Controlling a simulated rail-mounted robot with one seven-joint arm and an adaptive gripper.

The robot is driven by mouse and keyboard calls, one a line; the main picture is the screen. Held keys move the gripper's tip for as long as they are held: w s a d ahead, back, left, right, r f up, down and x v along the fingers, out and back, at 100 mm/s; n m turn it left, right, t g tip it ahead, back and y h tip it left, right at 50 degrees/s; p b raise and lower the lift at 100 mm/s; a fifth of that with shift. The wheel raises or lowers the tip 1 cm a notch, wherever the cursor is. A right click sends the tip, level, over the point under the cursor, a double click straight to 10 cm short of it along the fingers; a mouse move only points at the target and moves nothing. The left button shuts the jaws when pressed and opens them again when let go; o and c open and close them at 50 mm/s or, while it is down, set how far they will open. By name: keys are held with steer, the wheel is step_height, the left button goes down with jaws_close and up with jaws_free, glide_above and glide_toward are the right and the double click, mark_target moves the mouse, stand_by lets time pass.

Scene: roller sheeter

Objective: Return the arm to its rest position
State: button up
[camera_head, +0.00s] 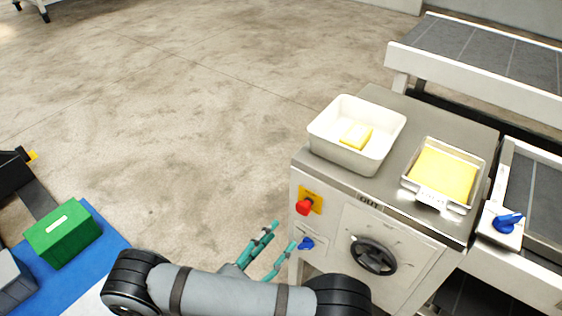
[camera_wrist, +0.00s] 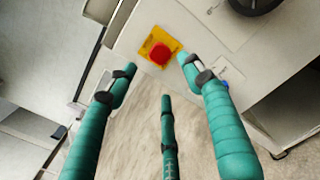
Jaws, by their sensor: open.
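My gripper (camera_head: 272,255) shows in the head view at the bottom middle, with teal fingers, in front of the left side of the roller sheeter (camera_head: 325,232). The fingers are spread and empty. In the wrist view, my gripper (camera_wrist: 157,80) has its fingers apart, with the red button (camera_wrist: 162,53) on its yellow plate beyond the gap. The red knob (camera_head: 303,207) on yellow also shows in the head view, above and right of the fingers. A blue knob (camera_head: 306,243) sits just right of the fingertips. Whether any finger touches the panel cannot be told.
A white bin (camera_head: 328,145) with a yellow block (camera_head: 356,136) and a metal tray (camera_head: 412,182) with a yellow sheet (camera_head: 443,174) stand on top. A black handwheel (camera_head: 373,255) sticks out in front. A green box (camera_head: 64,236) is at left. Open floor (camera_head: 180,130) lies between.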

mark_target(301, 211)
steer(key=x, duration=1.3)
steer(key=shift+s+d+r, duration=0.1)
steer(key=shift+s, duration=0.05)
steer(key=v, duration=0.3)
steer(key=shift+s+a+b, duration=0.15)
steer(key=shift+a+b, duration=0.1)
steer(key=shift+b, duration=0.05)
steer(key=shift+s+a, duration=0.1)
steer(key=shift+s, duration=0.05)
